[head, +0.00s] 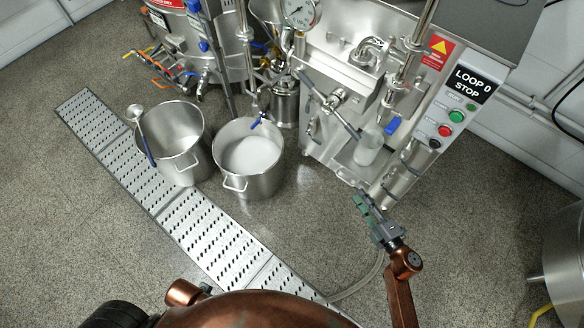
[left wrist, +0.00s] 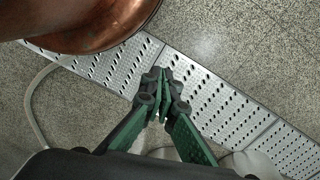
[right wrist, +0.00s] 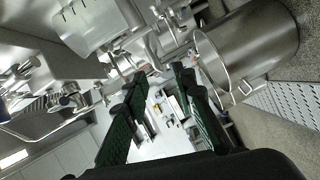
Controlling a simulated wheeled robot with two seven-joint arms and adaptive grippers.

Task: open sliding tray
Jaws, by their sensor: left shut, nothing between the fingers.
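The steel mill (head: 345,75) stands at the upper right of the head view. Low on its front is a shelf-like tray (head: 347,160) with a clear beaker (head: 368,147) on it; I cannot tell how far it is slid out. My right gripper (head: 362,205) is just in front of and below this part, apart from it as far as I can tell. In the right wrist view its fingers (right wrist: 157,82) are spread with nothing between them, and the beaker (right wrist: 97,25) shows at the top. My left gripper (left wrist: 163,78) is shut and empty above the floor grate, outside the head view.
Two steel pots stand left of the mill, one with a ladle (head: 148,150), one with white contents (head: 250,155). A perforated drain grate (head: 205,235) crosses the floor. A hose (head: 372,278) lies near my right arm. Control buttons (head: 456,116) are on the mill's right side.

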